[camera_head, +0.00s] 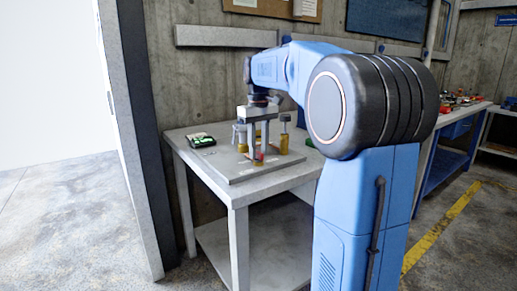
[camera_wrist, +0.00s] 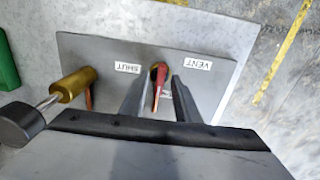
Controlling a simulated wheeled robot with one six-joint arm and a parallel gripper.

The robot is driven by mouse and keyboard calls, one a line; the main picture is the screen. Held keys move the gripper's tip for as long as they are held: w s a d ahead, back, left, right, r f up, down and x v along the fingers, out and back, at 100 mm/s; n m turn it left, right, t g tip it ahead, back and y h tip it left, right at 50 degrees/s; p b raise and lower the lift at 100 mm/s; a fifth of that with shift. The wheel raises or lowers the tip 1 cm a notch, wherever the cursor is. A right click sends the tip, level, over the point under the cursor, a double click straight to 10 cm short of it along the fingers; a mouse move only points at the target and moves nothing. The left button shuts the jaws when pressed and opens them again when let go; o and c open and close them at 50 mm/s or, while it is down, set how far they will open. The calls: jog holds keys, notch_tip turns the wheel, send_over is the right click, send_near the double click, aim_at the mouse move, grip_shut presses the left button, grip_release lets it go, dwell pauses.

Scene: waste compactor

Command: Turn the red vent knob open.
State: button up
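The red vent knob (camera_wrist: 159,84) is a slim red lever on a brass valve body, in the upper middle of the wrist view. It stands between the upside-down labels SHUT (camera_wrist: 127,68) and VENT (camera_wrist: 197,64), its lever pointing down in the picture and tilted slightly. In the head view its red tip (camera_head: 259,154) shows low on the plate. My gripper (camera_head: 258,148) points down over it. My gripper's two fingers are apart, one on each side of the lever, with visible gaps; they seem not to touch it.
A brass fitting with a dark round handle (camera_wrist: 22,124) stands left in the wrist view. In the head view, brass posts (camera_head: 284,145) stand close to my gripper on the grey plate (camera_head: 235,170). A green-black device (camera_head: 201,140) lies on the table's left side. A concrete wall rises behind.

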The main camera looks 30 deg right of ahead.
aim_at(258, 151)
jog(key=shift+r, duration=0.1)
notch_tip(258, 151, up, 17)
jog(key=shift+r, duration=0.15)
dwell(0.4)
dwell(0.5)
jog(key=s+a+f+t, duration=0.2)
jog(key=s+a+f, duration=0.9)
jog(key=s+f, duration=0.35)
jog(key=s+a+f+t, duration=0.1)
jog(key=s+a+f, duration=0.1)
jog(key=s+f, duration=0.6)
jog(key=s+a+f+t, duration=0.1)
jog(key=s+a+f, duration=0.2)
jog(key=s+f, duration=0.4)
notch_tip(258, 151, down, 6)
jog(key=shift+s+r+m+t, duration=0.1)
jog(key=shift+s+m+t, duration=0.2)
jog(key=shift+s+t, duration=0.1)
